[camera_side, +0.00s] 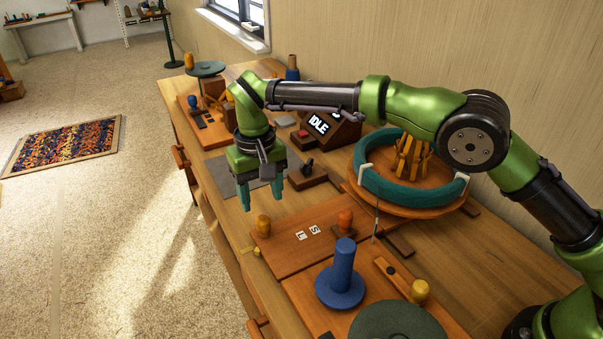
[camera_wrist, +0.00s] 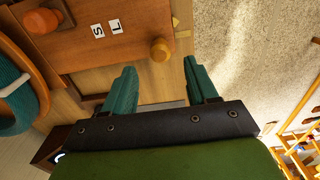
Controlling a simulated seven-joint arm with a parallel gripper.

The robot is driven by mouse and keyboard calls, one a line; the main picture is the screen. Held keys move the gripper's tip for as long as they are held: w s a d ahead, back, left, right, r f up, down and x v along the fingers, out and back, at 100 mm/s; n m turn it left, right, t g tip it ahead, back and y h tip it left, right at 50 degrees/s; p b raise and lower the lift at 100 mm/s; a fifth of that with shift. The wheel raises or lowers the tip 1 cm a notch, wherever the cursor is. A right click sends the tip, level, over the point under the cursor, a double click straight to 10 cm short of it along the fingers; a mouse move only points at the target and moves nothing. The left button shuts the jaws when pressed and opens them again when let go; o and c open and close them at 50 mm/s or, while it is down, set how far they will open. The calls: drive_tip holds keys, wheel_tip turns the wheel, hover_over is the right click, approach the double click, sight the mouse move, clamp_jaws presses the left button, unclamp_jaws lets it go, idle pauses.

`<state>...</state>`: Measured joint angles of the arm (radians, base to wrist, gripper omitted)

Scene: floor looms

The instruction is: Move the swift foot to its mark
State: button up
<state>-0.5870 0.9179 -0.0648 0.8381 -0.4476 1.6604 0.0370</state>
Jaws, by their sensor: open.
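No part is labelled as the swift foot, and I cannot tell for certain which part it is or where its mark lies. A wooden board (camera_side: 290,252) carries white S and L tiles (camera_side: 307,233), an orange knob (camera_side: 345,221) and a yellow-brown knob (camera_side: 263,227). The wrist view shows this board (camera_wrist: 120,52), with the yellow-brown knob (camera_wrist: 161,49) just beyond the fingertips and the orange knob (camera_wrist: 41,20) at upper left. My gripper (camera_side: 260,203) is open and empty above the table's front edge, behind the yellow-brown knob. Its teal fingers (camera_wrist: 163,78) point down, apart.
A blue post on a round base (camera_side: 341,282) stands in front, near a dark grey disc (camera_side: 398,324) and a yellow knob (camera_side: 420,291). A teal ring (camera_side: 372,206) surrounds a wooden frame at right. A grey mat (camera_side: 219,173) lies behind my gripper.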

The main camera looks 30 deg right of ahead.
sight(264, 219)
wheel_tip(264, 219, down, 8)
drive_tip(key=shift+r, duration=0.2)
clamp_jaws()
idle(0.4)
